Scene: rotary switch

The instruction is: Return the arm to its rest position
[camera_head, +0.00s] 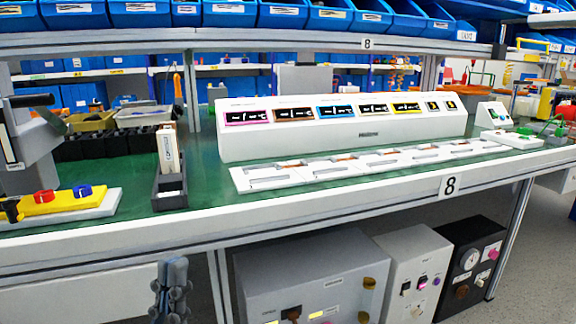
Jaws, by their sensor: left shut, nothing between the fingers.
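My left gripper (172,270) shows at the bottom left, in front of the bench's lower frame. It is grey and points upward, with its fingers together and nothing between them. It is below the bench edge and apart from everything around it. My right gripper is not in view. Under the bench at the right stand a light grey box (415,265) with small knobs and a lit purple button, and a black box (471,270) with a round gauge and knobs. The gripper is well to the left of both.
The bench's white front edge (330,212) runs above the gripper. A large grey box (312,272) stands under the bench to its right. On the green top are a white display panel (340,140), a black holder (170,190) and a yellow block (65,200). Blue bins (210,12) line the shelf.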

